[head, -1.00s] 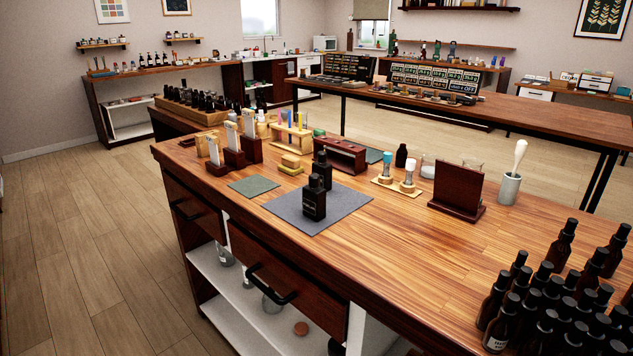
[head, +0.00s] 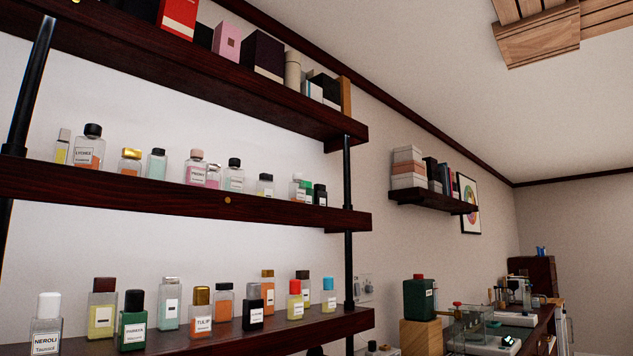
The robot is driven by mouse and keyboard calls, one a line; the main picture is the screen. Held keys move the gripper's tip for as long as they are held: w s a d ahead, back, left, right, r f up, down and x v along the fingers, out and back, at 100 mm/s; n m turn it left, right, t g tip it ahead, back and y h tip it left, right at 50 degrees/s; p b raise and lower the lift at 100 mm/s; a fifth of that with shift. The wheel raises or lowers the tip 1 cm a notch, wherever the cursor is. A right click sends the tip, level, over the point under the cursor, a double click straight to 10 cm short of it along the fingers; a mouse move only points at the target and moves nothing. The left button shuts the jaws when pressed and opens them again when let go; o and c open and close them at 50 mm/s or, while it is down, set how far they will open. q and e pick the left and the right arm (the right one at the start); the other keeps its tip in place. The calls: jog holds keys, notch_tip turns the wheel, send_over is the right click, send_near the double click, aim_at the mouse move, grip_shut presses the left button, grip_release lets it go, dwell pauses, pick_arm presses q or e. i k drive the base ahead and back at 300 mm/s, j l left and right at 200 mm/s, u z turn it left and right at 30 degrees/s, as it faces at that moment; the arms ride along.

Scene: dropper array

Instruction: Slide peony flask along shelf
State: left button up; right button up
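The peony flask (head: 196,173) stands upright on the middle wall shelf (head: 160,193) in the head view. It is a squat clear bottle with pink liquid, a pale pink cap and a white label that seems to read PEONY. A small pink bottle (head: 213,177) stands close at its right, and a clear bottle with a dark cap (head: 234,176) stands just beyond. A small brass-coloured dot (head: 227,200) marks the shelf's front edge, a little right of the flask. Neither of my grippers is in view.
On the same shelf, a mint bottle (head: 156,165) and the lychee bottle (head: 89,148) stand to the left. A small dark-capped bottle (head: 265,187) stands to the right. Bottles fill the lower shelf (head: 240,336); boxes stand on the upper shelf (head: 200,62). A black post (head: 347,185) is at right.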

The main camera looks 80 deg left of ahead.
aim_at(195, 169)
jog(key=j+u, duration=0.1)
jog(key=u, duration=3.2)
